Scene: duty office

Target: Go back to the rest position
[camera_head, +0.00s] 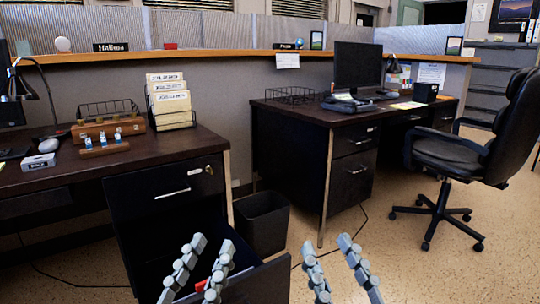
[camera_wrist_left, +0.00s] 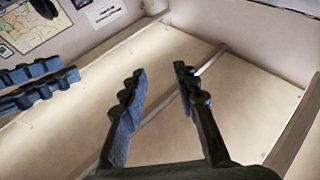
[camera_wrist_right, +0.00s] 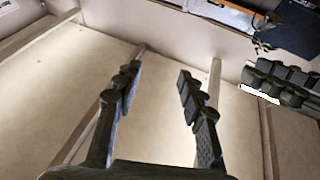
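My left gripper (camera_head: 204,262) is at the bottom of the head view, in front of an open drawer of the left desk. Its fingers are apart with nothing between them, as the left wrist view (camera_wrist_left: 160,85) also shows. My right gripper (camera_head: 332,262) is at the bottom, right of the left one, over the floor. Its fingers are apart and empty, also in the right wrist view (camera_wrist_right: 163,85). Both grippers point upward and touch nothing that I can see.
The left desk (camera_head: 60,178) has a lower drawer (camera_head: 262,283) pulled out, with something red inside. A black bin (camera_head: 263,222) stands beside it. The right desk (camera_head: 300,113) and an office chair (camera_head: 470,150) stand further back. Open floor (camera_head: 420,270) lies at front right.

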